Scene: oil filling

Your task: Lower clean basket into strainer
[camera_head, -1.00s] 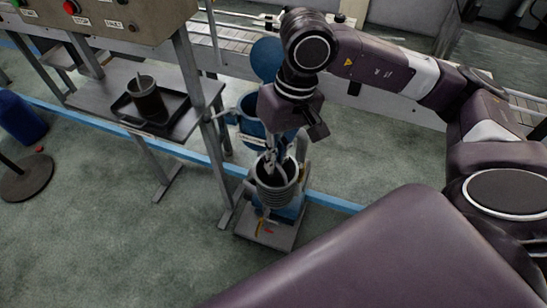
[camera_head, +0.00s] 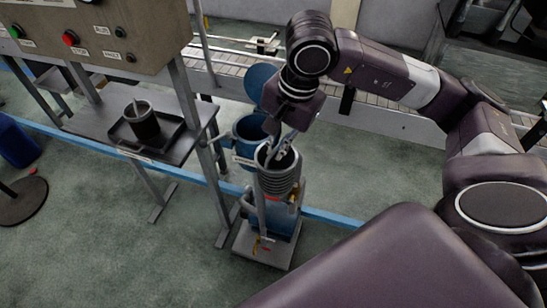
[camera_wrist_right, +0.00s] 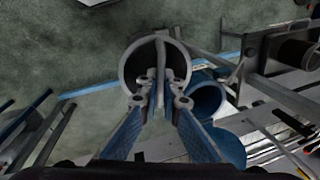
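The basket (camera_head: 277,182) is a grey ribbed cylinder with an open top. It is upright over the blue strainer (camera_head: 283,222); the overlap hides whether its lower end touches or enters the strainer. My right gripper (camera_head: 280,150) reaches down into its mouth. In the right wrist view the blue fingers (camera_wrist_right: 160,95) are closed around the bar across the basket's middle, with the round rim (camera_wrist_right: 130,60) around them. My left gripper is not in view.
A blue vessel (camera_head: 243,150) with its round lid (camera_head: 262,82) raised stands behind the strainer. A dark cylinder (camera_head: 142,122) sits in a black tray (camera_head: 176,140) on the side table. The strainer's base plate (camera_head: 250,250) is on open floor. A control box (camera_head: 100,40) is at upper left.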

